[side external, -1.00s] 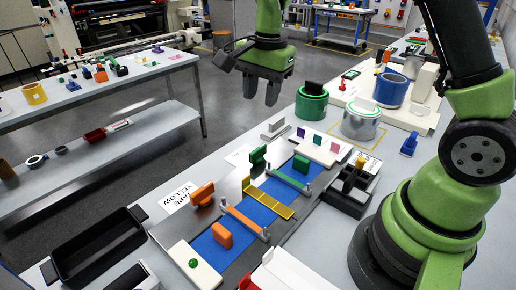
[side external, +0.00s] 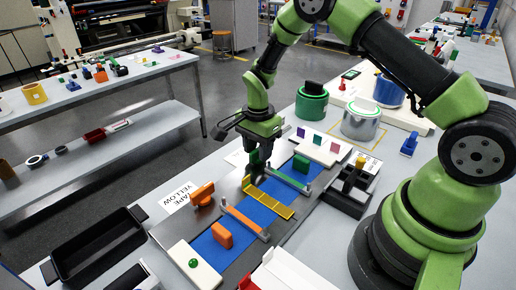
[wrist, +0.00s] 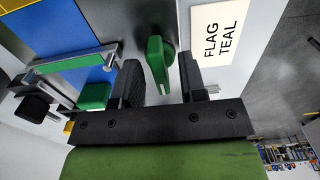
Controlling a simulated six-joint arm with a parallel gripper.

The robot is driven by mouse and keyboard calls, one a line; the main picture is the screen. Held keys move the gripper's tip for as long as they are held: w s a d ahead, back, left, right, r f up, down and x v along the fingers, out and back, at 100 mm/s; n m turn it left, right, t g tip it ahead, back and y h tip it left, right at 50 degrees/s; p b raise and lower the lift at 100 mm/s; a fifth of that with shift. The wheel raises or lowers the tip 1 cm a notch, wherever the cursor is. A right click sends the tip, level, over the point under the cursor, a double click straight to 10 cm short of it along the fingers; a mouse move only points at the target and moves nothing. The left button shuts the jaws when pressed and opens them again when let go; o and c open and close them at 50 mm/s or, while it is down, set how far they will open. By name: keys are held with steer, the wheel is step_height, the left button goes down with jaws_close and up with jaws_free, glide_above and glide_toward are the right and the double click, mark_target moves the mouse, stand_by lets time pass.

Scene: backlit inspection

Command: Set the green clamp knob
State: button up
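The green clamp knob (side external: 254,157) stands at the left end of the green clamp bar (side external: 287,178), beside the blue strip (side external: 262,205). My gripper (side external: 256,150) is down over the knob and partly hides it in the side view. In the wrist view the knob (wrist: 158,62) lies between the two black fingers of my gripper (wrist: 160,70). The fingers are apart, with a gap visible on the right side of the knob. Contact on the left side cannot be told. A green block (side external: 300,163) sits on the strip.
An orange knob (side external: 202,193) and orange bar (side external: 245,219) are nearer the front, with a yellow frame (side external: 270,198) between the bars. A "FLAG TEAL" card (wrist: 222,35) lies beside the knob. A black tray (side external: 98,247) is at front left.

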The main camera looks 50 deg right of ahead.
steer(key=shift+f, duration=0.15)
jaws_close()
